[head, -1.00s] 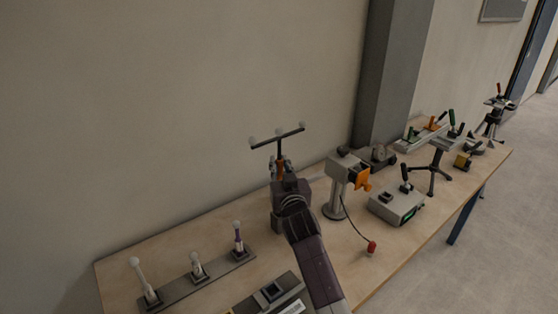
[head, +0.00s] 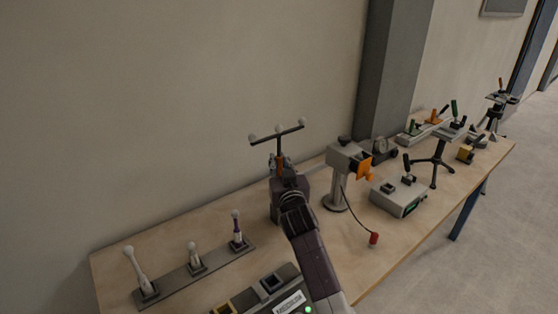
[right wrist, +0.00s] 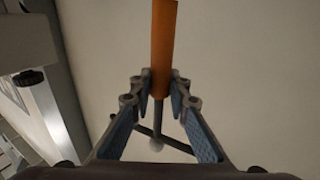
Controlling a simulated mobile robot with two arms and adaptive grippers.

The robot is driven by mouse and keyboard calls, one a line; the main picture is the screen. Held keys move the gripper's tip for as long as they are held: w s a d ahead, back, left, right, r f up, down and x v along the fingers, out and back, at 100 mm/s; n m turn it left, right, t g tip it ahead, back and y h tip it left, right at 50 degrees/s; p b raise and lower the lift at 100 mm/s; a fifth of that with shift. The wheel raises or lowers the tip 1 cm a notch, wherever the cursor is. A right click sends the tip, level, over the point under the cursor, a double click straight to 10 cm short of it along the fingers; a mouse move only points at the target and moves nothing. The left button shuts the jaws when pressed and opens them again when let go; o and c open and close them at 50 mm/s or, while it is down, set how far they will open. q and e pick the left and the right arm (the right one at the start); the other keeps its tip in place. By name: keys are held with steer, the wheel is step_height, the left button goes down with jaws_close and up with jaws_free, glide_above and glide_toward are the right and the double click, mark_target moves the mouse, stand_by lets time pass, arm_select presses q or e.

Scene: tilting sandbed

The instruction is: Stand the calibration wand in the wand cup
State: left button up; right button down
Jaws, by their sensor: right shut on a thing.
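The calibration wand is a dark crossbar (head: 277,134) with white balls on a stem with an orange handle. My right gripper (head: 281,163) is shut on the handle and holds the wand crossbar-up above the table. In the right wrist view the orange handle (right wrist: 161,45) passes between the fingertips of my right gripper (right wrist: 158,88), and a white ball (right wrist: 156,145) shows beyond them. A dark grey upright block (head: 276,212) stands behind my right wrist, partly hidden; it may be the wand cup, but I cannot tell. My left gripper is out of view.
A rack (head: 195,277) with several white-topped sticks lies at the left. A dark console (head: 277,298) is at the front. A grey post device (head: 335,195) with an orange part and a grey box (head: 398,197) stand to the right. The wall is close behind the table.

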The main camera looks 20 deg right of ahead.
mark_target(279, 174)
steer(key=shift+f+b, duration=1.85)
steer(key=shift+f, duration=0.55)
steer(key=c, duration=1.8)
jaws_free()
steer(key=shift+o, duration=0.2)
steer(key=shift+s+f, duration=0.1)
steer(key=shift+s, duration=0.05)
